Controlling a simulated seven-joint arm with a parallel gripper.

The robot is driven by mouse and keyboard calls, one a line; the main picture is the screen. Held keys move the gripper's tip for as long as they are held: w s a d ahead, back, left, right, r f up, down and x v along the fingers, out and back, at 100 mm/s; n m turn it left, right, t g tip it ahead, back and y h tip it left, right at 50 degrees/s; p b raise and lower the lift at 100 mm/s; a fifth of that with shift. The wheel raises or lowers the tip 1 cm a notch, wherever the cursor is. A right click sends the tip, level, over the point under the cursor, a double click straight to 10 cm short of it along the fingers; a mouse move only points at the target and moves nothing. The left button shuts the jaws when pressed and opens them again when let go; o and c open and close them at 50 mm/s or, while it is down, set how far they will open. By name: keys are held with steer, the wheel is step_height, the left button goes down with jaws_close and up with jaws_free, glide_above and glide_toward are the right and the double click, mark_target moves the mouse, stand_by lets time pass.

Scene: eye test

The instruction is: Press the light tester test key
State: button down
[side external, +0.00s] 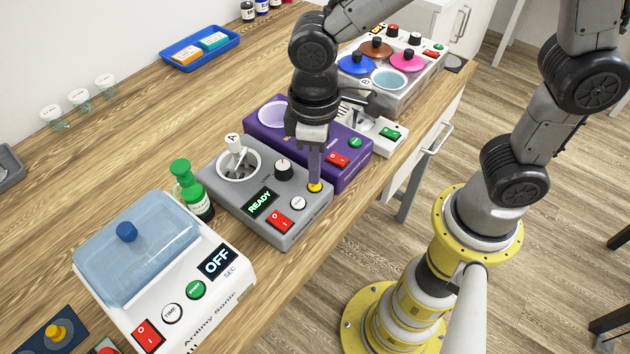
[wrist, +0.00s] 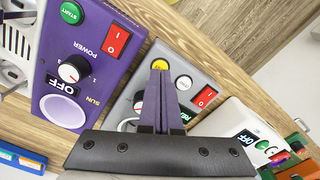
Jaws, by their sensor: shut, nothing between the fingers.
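The grey tester (side external: 234,205) sits on the bench with a green READY display (side external: 259,202), a black-and-white knob (side external: 284,168), a red rocker switch (side external: 279,221), a white round key (side external: 298,203) and a yellow key (side external: 315,188). A white-capped item marked A (side external: 233,143) stands in its round well. My gripper (side external: 315,178) points down with its fingers shut and empty, its tips right at the yellow key. In the wrist view, the yellow key (wrist: 160,64) shows just past the fingertips (wrist: 160,74), and the white key (wrist: 184,82) is beside them. I cannot tell whether the tips touch the key.
A purple device (side external: 344,172) stands close behind the tester. A white sonic bath (side external: 218,279) reading OFF and a green bottle (side external: 183,181) stand on the other side. Farther off is a unit with coloured lids (side external: 410,85). A blue tray (side external: 197,62) lies near the wall.

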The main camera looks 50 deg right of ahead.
steer(key=shift+f, duration=0.8)
stand_by(0.4)
steer(key=shift+r, duration=0.1)
step_height(320, 180, up, 8)
stand_by(1.0)
steer(key=s+d+r+m+t, duration=0.25)
steer(key=d+r, duration=0.35)
steer(key=d, duration=0.4)
steer(key=s+d+f+m+t, duration=0.2)
steer(key=s+d+m+t, duration=0.1)
steer(key=s+d, duration=0.3)
steer(key=shift+s, duration=0.75)
